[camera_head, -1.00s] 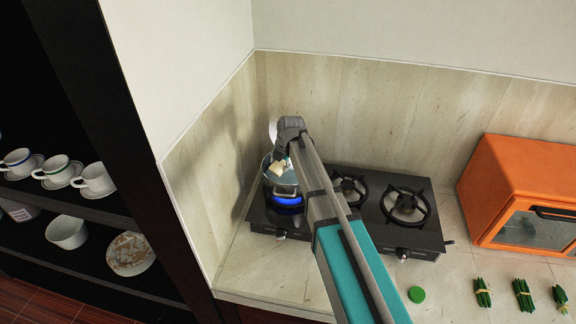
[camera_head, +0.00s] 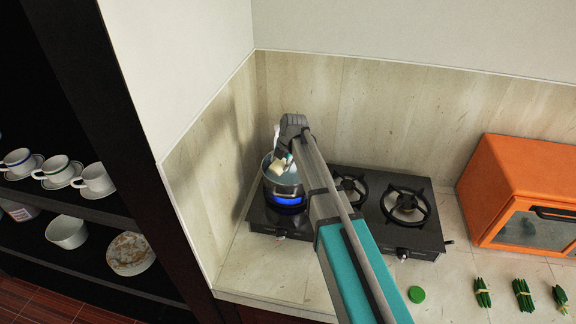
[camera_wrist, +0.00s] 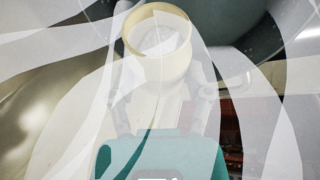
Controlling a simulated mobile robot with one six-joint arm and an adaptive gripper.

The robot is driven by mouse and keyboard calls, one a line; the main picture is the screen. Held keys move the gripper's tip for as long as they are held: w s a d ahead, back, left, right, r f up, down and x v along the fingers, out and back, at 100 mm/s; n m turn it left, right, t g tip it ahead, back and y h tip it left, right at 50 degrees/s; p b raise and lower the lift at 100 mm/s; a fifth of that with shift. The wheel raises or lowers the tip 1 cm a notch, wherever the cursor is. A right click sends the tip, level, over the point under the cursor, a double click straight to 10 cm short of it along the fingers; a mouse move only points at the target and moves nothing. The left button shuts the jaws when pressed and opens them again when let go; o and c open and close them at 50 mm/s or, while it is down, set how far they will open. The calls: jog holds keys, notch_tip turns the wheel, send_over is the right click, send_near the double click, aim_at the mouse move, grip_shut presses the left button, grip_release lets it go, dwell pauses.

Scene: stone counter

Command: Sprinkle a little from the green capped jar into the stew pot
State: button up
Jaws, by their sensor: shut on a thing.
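The stew pot (camera_head: 283,187) is a metal pot on the left burner, over a blue flame. My gripper (camera_head: 285,156) is right above the pot in the head view, shut on a small pale jar (camera_head: 278,165). The jar looks tilted over the pot's opening. In the wrist view the jar's open round mouth (camera_wrist: 157,45) shows a cream rim and a whitish inside. A green cap (camera_head: 417,294) lies apart on the counter. I cannot tell whether anything is falling from the jar. My wrist hides part of the pot.
The black stove (camera_head: 372,215) has two bare burners to the right. An orange oven (camera_head: 515,190) stands at the right, with several tied green bundles (camera_head: 523,294) in front. Pale translucent shapes, perhaps steam, blur the wrist view.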

jog(key=shift+s+r, duration=0.1)
jog(key=shift+r, duration=0.05)
dwell(0.3)
jog(key=shift+r+g+y, duration=0.2)
jog(key=shift+g+y, duration=0.1)
jog(key=shift+g, duration=0.1)
dwell(0.6)
jog(key=shift+w+d+r+m+g+y, duration=0.2)
jog(key=shift+w+d+r+g+y, duration=0.2)
jog(key=shift+g+y, duration=0.35)
jog(key=shift+w+d+r+m+g+y, duration=0.25)
jog(key=shift+r+g+y, duration=0.2)
jog(key=shift+g+y, duration=0.3)
dwell(5.0)
